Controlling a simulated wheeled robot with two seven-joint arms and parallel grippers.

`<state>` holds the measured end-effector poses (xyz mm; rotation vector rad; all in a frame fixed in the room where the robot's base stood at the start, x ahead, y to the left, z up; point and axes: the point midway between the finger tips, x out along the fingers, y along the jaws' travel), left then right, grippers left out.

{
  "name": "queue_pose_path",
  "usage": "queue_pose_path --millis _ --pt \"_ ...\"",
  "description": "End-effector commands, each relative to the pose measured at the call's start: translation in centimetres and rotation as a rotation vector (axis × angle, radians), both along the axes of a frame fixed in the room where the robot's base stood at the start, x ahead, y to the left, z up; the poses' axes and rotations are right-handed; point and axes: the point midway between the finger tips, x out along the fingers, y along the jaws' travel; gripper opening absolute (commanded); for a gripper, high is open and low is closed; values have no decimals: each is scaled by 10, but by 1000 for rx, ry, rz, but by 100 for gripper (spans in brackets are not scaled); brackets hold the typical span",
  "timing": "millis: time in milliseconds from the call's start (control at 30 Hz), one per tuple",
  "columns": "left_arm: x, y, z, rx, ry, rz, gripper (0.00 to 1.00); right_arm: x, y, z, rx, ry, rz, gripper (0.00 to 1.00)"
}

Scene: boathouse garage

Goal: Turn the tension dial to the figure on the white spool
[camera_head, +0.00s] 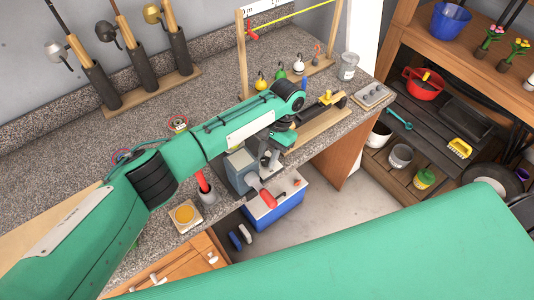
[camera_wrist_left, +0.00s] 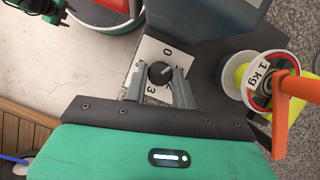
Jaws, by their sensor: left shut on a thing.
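The tension dial (camera_wrist_left: 159,74) is a dark round knob with a light pointer mark. It sits on a white plate (camera_wrist_left: 150,50) with a 0 above the dial and a 3 below it. The pointer slants to the upper right, between the two figures. My left gripper (camera_wrist_left: 160,84) is shut on the dial, one finger on each side. In the head view this gripper (camera_head: 270,160) is low by the grey device (camera_head: 240,170), and the dial is hidden. A spool (camera_wrist_left: 264,76) with a white label reading "1 kg" stands right of the dial. My right gripper is out of view.
The blue box (camera_head: 275,208) is below the bench edge.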

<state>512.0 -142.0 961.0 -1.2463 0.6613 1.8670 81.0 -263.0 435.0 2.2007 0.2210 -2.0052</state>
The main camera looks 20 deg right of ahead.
Motion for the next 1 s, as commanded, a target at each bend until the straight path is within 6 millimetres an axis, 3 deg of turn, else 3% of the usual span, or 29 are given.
queue_pose_path --millis 500,1000 --pt "-3 -2 2 -2 -2 -397 4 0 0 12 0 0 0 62" --pt "-4 -2 1 -4 -2 -510 4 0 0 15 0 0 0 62"
